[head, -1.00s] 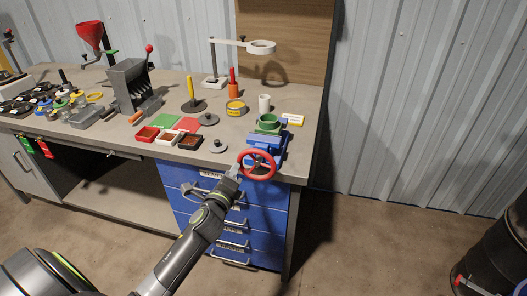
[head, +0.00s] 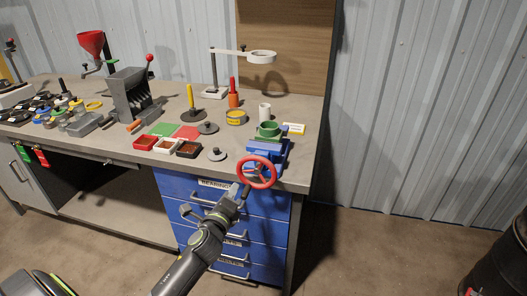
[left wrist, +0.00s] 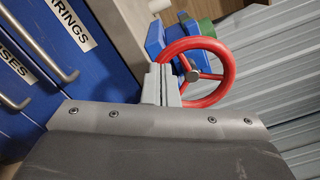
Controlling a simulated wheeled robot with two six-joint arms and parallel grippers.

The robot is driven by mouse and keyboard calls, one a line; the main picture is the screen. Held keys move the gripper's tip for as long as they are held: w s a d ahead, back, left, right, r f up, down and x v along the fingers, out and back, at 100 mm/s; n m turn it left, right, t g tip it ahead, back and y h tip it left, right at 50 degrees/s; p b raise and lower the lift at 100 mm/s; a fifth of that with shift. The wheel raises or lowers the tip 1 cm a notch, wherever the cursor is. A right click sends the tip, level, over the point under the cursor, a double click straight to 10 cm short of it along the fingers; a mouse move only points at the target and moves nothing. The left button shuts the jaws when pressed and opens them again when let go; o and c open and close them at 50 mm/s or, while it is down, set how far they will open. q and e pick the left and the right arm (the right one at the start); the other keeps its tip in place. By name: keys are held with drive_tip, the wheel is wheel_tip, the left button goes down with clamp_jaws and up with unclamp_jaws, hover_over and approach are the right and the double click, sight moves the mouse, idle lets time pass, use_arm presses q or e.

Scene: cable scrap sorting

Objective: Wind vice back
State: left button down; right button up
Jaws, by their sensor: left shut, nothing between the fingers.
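The blue vice (head: 272,150) sits at the right front corner of the workbench. Its red handwheel (head: 270,182) faces out over the bench's front edge, and a green round part (head: 268,130) is at the vice's top. In the left wrist view the red wheel (left wrist: 226,83) shows its spokes and grey hub, with the blue vice body (left wrist: 156,40) behind it. My left gripper (head: 240,190) is at the left side of the wheel's rim. In the left wrist view its fingers (left wrist: 162,84) are closed together, overlapping the rim's left edge in the picture; contact cannot be told. My right gripper is not in view.
Blue drawers (head: 215,190) with bar handles stand under the bench, close to my left arm.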

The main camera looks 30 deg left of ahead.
use_arm(q)
drive_tip(key=v, duration=0.7)
drive_tip(key=shift+s+p, duration=0.35)
drive_tip(key=s+f+n+g, duration=0.3)
drive_tip(key=s+f+n, duration=0.1)
drive_tip(key=f, duration=0.7)
drive_tip(key=s+f+n+g+h, duration=0.1)
drive_tip(key=s+f+n+g, duration=0.25)
drive_tip(key=f, duration=0.75)
drive_tip(key=s+f+n+g, duration=0.2)
drive_tip(key=s+f+n, duration=0.25)
drive_tip(key=f, duration=0.65)
drive_tip(key=s+d+f+n+g, duration=0.1)
drive_tip(key=s+f+n+g, duration=0.1)
drive_tip(key=s+f, duration=0.3)
drive_tip(key=s+d+f+n+g+h, duration=0.1)
drive_tip(key=s+f, duration=0.5)
drive_tip(key=s, duration=0.7)
drive_tip(key=s+d+f+n+g+h, duration=0.1)
drive_tip(key=s+d+f+n+g, duration=0.2)
drive_tip(key=s+f+n, duration=0.3)
drive_tip(key=s+n+g, duration=0.1)
drive_tip(key=s, duration=0.3)
drive_tip(key=shift+g, duration=0.35)
